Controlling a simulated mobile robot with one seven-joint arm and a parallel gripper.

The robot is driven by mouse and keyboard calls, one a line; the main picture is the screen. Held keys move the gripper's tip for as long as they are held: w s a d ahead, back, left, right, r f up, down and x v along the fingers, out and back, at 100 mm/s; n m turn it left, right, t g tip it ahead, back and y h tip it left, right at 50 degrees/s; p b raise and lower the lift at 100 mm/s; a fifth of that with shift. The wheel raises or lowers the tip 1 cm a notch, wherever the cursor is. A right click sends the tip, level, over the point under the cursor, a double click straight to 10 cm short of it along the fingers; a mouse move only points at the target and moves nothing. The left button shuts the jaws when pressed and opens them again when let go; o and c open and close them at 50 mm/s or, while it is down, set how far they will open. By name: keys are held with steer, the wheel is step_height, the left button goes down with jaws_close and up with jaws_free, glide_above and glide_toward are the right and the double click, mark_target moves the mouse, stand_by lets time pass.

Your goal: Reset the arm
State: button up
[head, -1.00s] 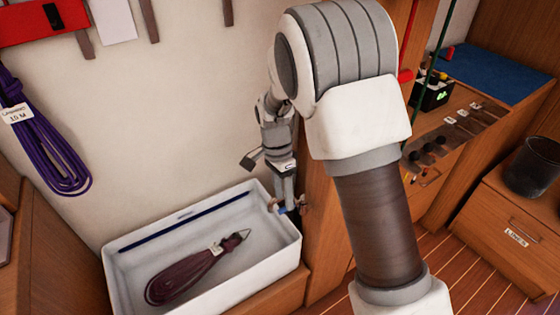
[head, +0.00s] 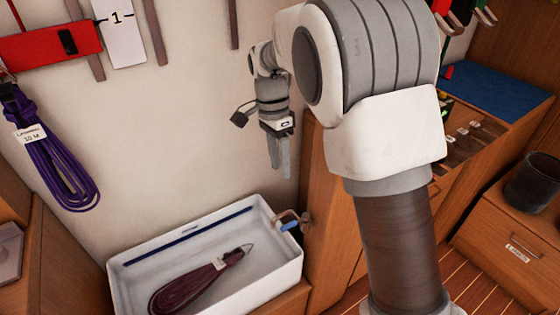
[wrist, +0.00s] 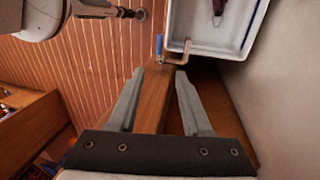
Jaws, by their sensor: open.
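My gripper (head: 281,158) hangs pointing down in the head view, above and behind the right end of a white tray. In the wrist view its two fingers (wrist: 158,100) stand apart with nothing between them. My arm crosses the right half of the head view and hides part of the room behind it.
The white tray (head: 290,272) holds a coiled maroon line (head: 200,285); a hook with a blue part (head: 290,226) is by its right corner. A purple coil (head: 55,155) hangs on the left wall. A blue mat (head: 490,88) and a dark pot (head: 532,184) are at right.

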steer(key=shift+d+r, duration=0.1)
steer(key=s+d+r+n+t+y+p, duration=0.1)
steer(key=s+d+r, duration=0.1)
steer(key=d+r, duration=0.15)
steer(key=s+d+r+n+p, duration=0.1)
steer(key=s+d+r, duration=0.1)
steer(key=r, duration=0.3)
steer(key=s+d+r+n+t+p, duration=0.2)
steer(key=s+d+r+n+t, duration=0.1)
steer(key=s, duration=0.6)
steer(key=s+d+r+n+t+p, duration=0.3)
steer(key=s+d+r+n, duration=0.3)
steer(key=s, duration=0.3)
steer(key=shift+s+d+r, duration=0.25)
steer(key=shift+s+d, duration=0.1)
steer(key=shift+d, duration=0.3)
steer(key=shift+s+d, duration=0.1)
